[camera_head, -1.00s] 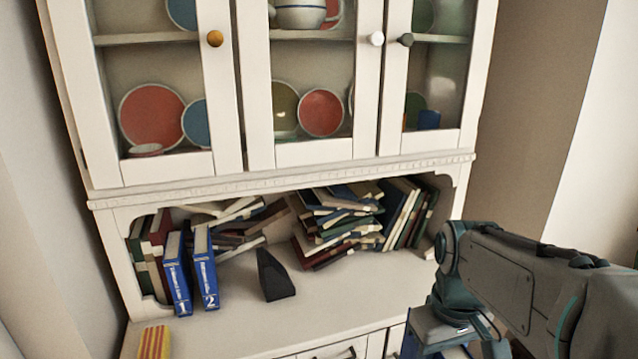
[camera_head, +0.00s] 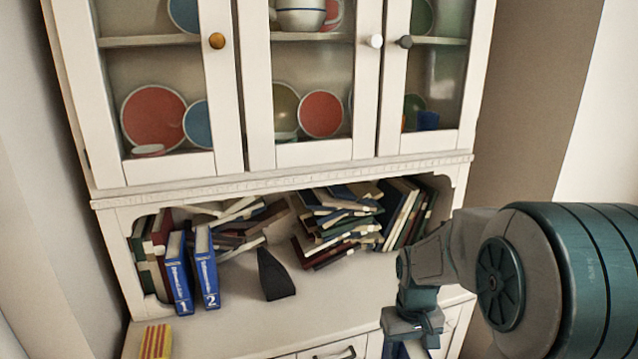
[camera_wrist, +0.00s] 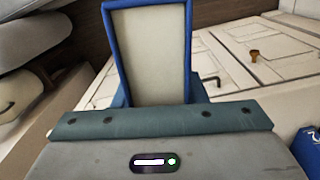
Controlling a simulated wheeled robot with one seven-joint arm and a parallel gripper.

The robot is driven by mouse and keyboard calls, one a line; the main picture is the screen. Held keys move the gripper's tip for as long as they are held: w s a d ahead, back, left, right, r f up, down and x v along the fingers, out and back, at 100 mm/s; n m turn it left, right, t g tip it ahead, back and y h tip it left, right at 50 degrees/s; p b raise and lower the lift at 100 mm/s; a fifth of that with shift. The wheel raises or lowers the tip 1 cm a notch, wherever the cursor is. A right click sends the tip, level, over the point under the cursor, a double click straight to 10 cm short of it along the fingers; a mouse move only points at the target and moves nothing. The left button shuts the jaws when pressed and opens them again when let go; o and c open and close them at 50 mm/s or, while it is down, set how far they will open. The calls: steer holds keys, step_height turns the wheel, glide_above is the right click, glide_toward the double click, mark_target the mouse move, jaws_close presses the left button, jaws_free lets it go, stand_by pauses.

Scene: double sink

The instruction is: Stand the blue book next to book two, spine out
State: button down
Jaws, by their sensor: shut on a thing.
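Book two (camera_head: 206,270), blue with a white 2 on its spine, stands in the hutch's open niche, leaning slightly, spine toward the front. Book one (camera_head: 179,278) stands to its left. My gripper (camera_head: 412,345) is at the lower right, in front of the cabinet and well right of book two. It is shut on the blue book, which the wrist view shows with pale page edges (camera_wrist: 147,55) between blue covers. In the head view the held book is mostly cut off by the bottom edge. My fingertips are hidden in the wrist view.
A black wedge-shaped bookend (camera_head: 273,277) stands right of book two, with a gap between them. Heaped books (camera_head: 340,222) fill the niche's back and right. A red-and-yellow striped item (camera_head: 156,341) lies front left. The counter front (camera_head: 330,300) is clear.

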steer(key=shift+m, duration=0.6)
steer(key=w+f, duration=0.2)
steer(key=f, duration=0.2)
steer(key=w+a+f, duration=0.1)
steer(key=f, duration=0.4)
steer(key=w+a+f, duration=0.1)
steer(key=w+f, duration=0.1)
steer(key=f, duration=0.2)
steer(key=shift+w+a+f, duration=0.15)
steer(key=shift+w+f, duration=0.05)
steer(key=shift+w, duration=0.1)
steer(key=shift+w+a+f, duration=0.1)
steer(key=shift+w+f, duration=0.1)
steer(key=shift+f, duration=0.45)
